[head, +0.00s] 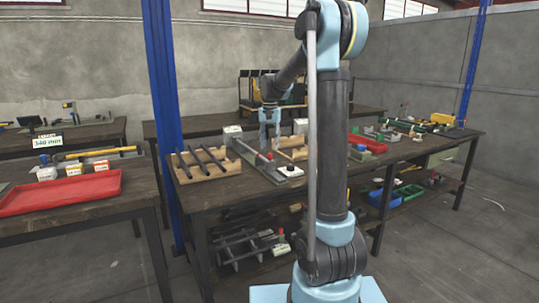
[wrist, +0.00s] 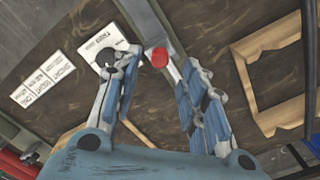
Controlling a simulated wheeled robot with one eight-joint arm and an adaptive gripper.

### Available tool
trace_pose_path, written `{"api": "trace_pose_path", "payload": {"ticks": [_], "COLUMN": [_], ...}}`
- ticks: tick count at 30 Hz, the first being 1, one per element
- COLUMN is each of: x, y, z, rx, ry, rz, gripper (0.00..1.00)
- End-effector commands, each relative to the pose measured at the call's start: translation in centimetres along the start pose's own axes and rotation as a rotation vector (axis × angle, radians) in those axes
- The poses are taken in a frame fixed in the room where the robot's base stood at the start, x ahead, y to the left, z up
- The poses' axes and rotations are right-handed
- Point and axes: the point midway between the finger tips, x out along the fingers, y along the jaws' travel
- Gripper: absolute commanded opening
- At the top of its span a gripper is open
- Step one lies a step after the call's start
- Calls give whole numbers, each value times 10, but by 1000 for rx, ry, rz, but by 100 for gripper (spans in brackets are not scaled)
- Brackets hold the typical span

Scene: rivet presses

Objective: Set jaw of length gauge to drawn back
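The length gauge is a long grey rail (head: 252,153) lying on the dark workbench. It also shows in the wrist view (wrist: 140,18). A red knob (wrist: 159,57) sits on it, which seems to belong to its jaw; a red spot (head: 270,156) shows on the rail in the head view. My gripper (head: 270,122) hangs over the bench near the rail, pointing down. In the wrist view my gripper (wrist: 162,68) is open, with the red knob showing between its fingertips. I cannot tell whether the fingers touch it. The fingers hide part of the rail.
A wooden rack (head: 205,162) with dark rods stands left of the gauge. A wooden frame (wrist: 270,75) lies to its right. White printed labels (wrist: 60,70) are on the bench. A red tray (head: 62,192) is on the left table. A blue post (head: 160,90) rises beside the bench.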

Motion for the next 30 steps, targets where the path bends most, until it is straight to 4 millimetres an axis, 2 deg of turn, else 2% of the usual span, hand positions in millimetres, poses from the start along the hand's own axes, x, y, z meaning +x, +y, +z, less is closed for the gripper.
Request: {"api": "trace_pose_path", "payload": {"ticks": [3,9,21,22,27,30], "x": [19,39,46,45,45,45], "y": [0,0,0,0,0,0], "z": [0,0,0,0,0,0], "rx": [0,0,0,0,0,0], "ry": [0,0,0,0,0,0], "rz": [0,0,0,0,0,0], "gripper": [39,39,39,35,0,0]}}
